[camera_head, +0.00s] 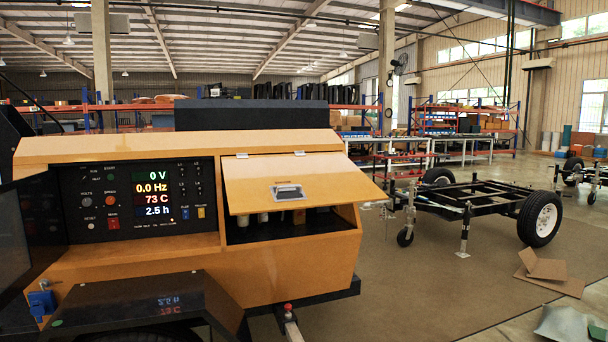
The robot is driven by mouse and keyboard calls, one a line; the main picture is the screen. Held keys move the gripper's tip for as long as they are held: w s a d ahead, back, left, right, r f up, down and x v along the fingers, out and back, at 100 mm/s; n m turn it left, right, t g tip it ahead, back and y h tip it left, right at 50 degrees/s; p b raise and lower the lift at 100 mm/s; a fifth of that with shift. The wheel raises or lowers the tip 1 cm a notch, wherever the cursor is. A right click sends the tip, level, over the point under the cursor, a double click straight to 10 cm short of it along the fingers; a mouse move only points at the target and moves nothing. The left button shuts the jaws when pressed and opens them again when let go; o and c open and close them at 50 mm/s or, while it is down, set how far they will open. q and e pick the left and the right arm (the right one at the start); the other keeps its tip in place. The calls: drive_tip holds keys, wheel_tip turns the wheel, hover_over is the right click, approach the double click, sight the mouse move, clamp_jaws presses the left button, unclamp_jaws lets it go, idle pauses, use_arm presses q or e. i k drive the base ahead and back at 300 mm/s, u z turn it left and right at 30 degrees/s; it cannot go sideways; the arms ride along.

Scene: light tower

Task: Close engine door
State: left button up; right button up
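The engine door (247,172) is an orange panel on the right part of the yellow-orange light tower body (290,277). It hangs from hinges along its top edge and is tilted outward, partly open. A silver latch (288,192) sits near its lower edge. Below the door a dark opening (262,231) shows, with a few pale parts inside that I cannot make out. Neither of my grippers shows in this view, and nothing is seen touching the door.
A lit control panel (153,196) is left of the door, with a glossy black panel (140,305) jutting out below it. A red-tipped metal part (288,312) sticks out at bottom center. A wheeled trailer frame (470,205) stands at right. Floor (400,285) between is clear.

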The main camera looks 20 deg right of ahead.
sight(261, 184)
drive_tip(key=z, duration=0.3)
drive_tip(key=i, duration=0.85)
drive_tip(key=z, duration=0.25)
